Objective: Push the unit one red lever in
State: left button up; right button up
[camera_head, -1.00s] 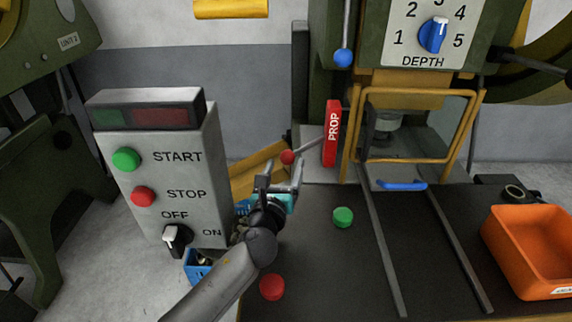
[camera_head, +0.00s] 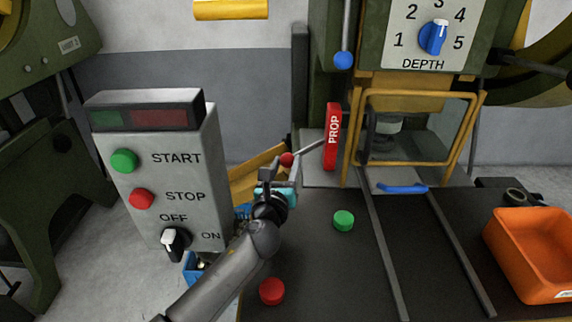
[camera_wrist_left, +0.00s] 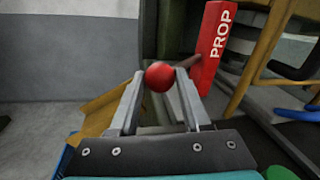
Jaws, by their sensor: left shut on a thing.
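The red lever is a thin grey rod with a red ball knob (camera_head: 286,159), to the left of the red PROP block (camera_head: 332,137). The knob also shows in the left wrist view (camera_wrist_left: 159,76), between the fingertips. My left gripper (camera_head: 284,166) is shut on the knob, with one finger on each side of it (camera_wrist_left: 158,74). The rod runs back to the right from the knob, partly behind the PROP block in the left wrist view. My right gripper is not in view.
A control box (camera_head: 185,200) with START, STOP and OFF/ON controls stands left of my arm. A green button (camera_head: 343,221) and a red button (camera_head: 272,291) sit on the dark table (camera_head: 330,270). An orange bin (camera_head: 535,250) is at right, and a yellow-framed guard (camera_head: 345,150) stands behind.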

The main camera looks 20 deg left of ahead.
pick_arm(q)
grip_shut()
dwell(0.8)
